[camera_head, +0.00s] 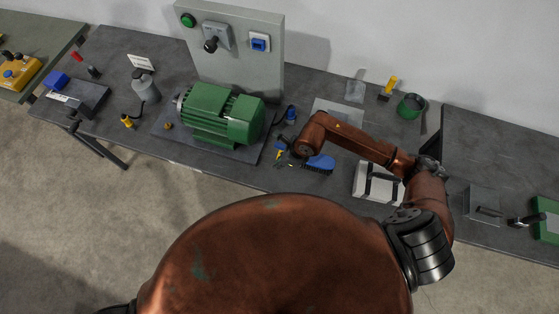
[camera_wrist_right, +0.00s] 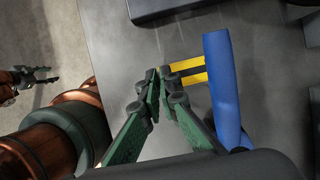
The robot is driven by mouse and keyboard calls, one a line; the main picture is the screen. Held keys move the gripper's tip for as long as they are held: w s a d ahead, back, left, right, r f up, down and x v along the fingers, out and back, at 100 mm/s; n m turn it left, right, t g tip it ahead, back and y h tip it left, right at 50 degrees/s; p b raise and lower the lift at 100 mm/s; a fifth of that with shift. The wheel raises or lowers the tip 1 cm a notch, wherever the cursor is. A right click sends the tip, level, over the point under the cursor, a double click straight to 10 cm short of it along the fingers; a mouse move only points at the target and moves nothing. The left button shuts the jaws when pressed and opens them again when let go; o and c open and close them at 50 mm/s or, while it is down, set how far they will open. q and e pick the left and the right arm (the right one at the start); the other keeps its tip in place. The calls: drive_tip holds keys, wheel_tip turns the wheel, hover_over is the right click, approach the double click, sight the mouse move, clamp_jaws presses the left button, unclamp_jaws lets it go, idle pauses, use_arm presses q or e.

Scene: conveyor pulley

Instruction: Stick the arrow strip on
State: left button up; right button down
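A yellow and black strip (camera_wrist_right: 187,72) shows in the right wrist view, just right of my right fingertips, with its left end hidden by them. In the head view, a small yellow piece shows near my right gripper (camera_head: 284,154), left of the blue brush (camera_head: 319,163). The green fingers of my right gripper (camera_wrist_right: 158,76) are almost together, with nothing seen clearly between them. My left gripper (camera_wrist_right: 45,76) is small at the left edge of the right wrist view, over the floor, its two prongs apart and empty. The green motor (camera_head: 223,115) stands on a dark base plate.
A control panel (camera_head: 238,55) rises behind the motor. A grey and white box (camera_head: 376,183) and a green cup (camera_head: 411,106) are to the right. The dark table has bare patches.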

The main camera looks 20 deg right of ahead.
drive_tip(key=shift+r+p, duration=2.25)
drive_tip(key=shift+r, duration=1.65)
